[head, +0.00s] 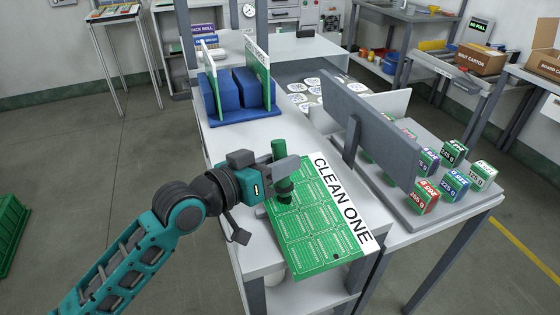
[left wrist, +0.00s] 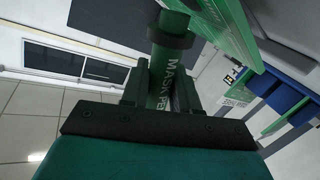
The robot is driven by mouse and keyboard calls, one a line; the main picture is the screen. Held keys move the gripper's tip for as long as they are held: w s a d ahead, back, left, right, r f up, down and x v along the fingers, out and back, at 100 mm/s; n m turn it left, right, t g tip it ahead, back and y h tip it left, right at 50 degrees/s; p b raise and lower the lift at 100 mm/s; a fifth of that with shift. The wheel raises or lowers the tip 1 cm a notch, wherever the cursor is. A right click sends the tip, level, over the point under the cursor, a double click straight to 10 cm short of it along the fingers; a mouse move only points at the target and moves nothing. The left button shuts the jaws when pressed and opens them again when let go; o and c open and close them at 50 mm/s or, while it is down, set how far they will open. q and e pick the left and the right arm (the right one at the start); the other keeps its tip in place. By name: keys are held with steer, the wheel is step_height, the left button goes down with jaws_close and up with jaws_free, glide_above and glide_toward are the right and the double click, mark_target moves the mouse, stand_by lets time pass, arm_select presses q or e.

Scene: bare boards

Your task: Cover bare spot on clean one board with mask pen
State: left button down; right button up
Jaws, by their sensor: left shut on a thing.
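The green clean one board (head: 312,222) lies on the white bench top (head: 262,262), with a white strip reading CLEAN ONE along its right side. My left gripper (head: 283,178) is over the board's upper left part and is shut on the green mask pen (head: 278,150). The pen stands about upright; its lower end is near the board, and I cannot tell whether it touches. In the left wrist view the pen (left wrist: 164,88) sits between the fingers, lettered MASK PEN. The board (left wrist: 222,25) shows there too. I cannot make out a bare spot. My right gripper is not in view.
A blue rack (head: 240,95) with upright green boards stands at the back of the bench. A grey upright panel (head: 368,125) stands right of the board, with several small boxes (head: 455,187) on a tray behind it. White round labels (head: 305,90) lie farther back.

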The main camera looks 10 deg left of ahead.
mark_target(280, 148)
arm_select(q)
steer(key=shift+f+b, duration=0.3)
steer(key=shift+f, duration=0.3)
stand_by(0.7)
step_height(280, 148, up, 3)
steer(key=p, duration=0.3)
step_height(280, 148, up, 2)
steer(key=shift+p, duration=0.95)
steer(key=shift+r, duration=1.1)
steer(key=shift+f, duration=0.15)
